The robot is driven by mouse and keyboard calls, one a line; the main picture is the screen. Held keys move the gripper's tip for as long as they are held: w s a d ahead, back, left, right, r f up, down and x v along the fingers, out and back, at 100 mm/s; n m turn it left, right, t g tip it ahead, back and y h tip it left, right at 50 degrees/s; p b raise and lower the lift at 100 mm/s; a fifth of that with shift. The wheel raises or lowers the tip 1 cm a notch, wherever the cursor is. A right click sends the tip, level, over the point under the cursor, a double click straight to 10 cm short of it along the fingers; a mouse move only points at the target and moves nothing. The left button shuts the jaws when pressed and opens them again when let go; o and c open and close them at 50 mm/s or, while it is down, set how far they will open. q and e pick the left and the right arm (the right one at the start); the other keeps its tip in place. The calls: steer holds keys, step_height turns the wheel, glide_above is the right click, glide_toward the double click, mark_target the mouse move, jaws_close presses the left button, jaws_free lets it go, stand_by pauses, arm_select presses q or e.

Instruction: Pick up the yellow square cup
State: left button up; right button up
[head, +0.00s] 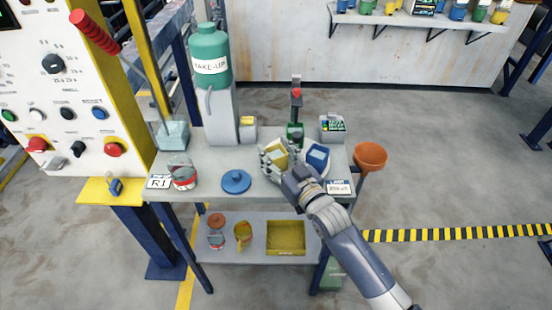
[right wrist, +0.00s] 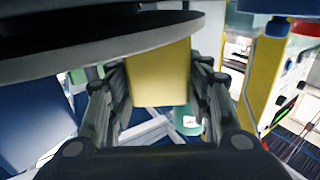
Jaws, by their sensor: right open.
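The yellow square cup (head: 280,158) stands on the upper shelf of the grey bench, partly hidden by my right gripper (head: 272,160). In the right wrist view the yellow cup (right wrist: 158,78) sits between the two fingers of my right gripper (right wrist: 162,88), one finger on each side. The jaws are open, and I cannot tell whether either finger touches the cup. A dark round-edged part covers the top of that view. My left gripper is not in view.
A blue square cup (head: 317,159) stands close on the right of the gripper. A blue lid (head: 236,181) lies to the left, a green bottle (head: 295,135) stands behind, and an orange funnel (head: 370,156) is at the right end. The grey bench top (head: 215,160) has bare room at left.

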steer(key=c, duration=0.7)
steer(key=shift+c, duration=0.2)
steer(key=shift+r, duration=0.1)
steer(key=shift+w+r, duration=0.1)
steer(key=shift+r, duration=0.35)
step_height(320, 180, up, 2)
steer(key=shift+r+b, duration=0.2)
steer(key=shift+b, duration=0.1)
steer(key=s, duration=0.5)
steer(key=s+r+b, duration=0.1)
steer(key=s, duration=0.4)
steer(key=s+b, duration=0.1)
steer(key=s, duration=0.5)
steer(key=shift+a+r, duration=0.2)
steer(key=shift+r, duration=0.1)
